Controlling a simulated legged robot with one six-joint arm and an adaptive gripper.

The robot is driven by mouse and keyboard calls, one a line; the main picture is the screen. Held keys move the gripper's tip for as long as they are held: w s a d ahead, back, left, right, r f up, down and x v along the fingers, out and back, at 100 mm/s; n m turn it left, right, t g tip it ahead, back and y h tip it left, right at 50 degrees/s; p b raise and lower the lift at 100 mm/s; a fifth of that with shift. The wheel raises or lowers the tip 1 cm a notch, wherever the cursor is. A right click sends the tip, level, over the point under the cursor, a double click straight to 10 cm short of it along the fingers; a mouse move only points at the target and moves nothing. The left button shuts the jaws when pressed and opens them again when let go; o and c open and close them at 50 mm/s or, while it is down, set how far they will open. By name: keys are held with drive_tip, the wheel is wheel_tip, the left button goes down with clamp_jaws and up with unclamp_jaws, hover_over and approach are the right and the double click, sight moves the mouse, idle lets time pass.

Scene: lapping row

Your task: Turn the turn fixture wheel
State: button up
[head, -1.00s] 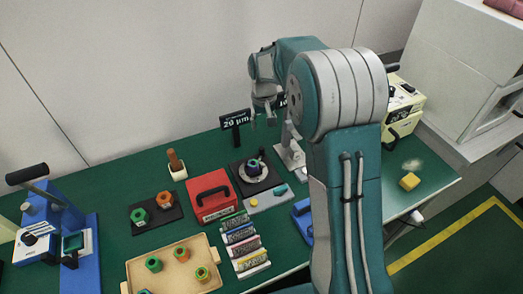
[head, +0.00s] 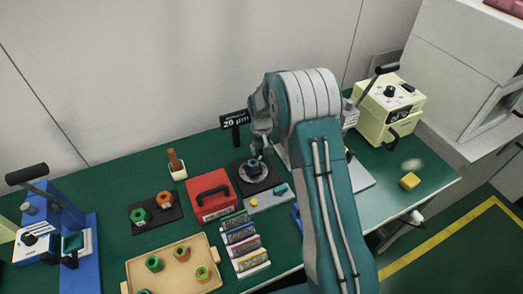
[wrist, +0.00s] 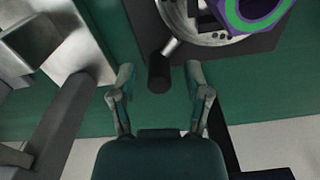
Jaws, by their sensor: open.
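The turn fixture wheel (head: 242,174) is a round metal disc on a dark square plate, right of the red box in the head view. In the wrist view the wheel (wrist: 200,37) is at the top, cut off by the edge. A purple and green hexagonal piece (wrist: 252,12) sits on it. A short rod ending in a black grip (wrist: 159,74) sticks out from its rim. My gripper (wrist: 159,71) is open, with the black grip between its fingertips and a gap showing on both sides. In the head view my gripper is just above the wheel, partly hidden by my arm.
The red box (head: 209,196) stands left of the wheel, and a 20 µm sign (head: 235,121) stands behind it. A grey tray (head: 268,199) lies in front. A cream machine (head: 388,104) is at the right. A wooden tray (head: 208,240) holds hexagonal pieces. A grey metal structure (wrist: 62,40) is close at left in the wrist view.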

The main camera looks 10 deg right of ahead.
drive_tip(key=shift+f, duration=0.4)
clamp_jaws()
drive_tip(key=shift+s+d, duration=0.15)
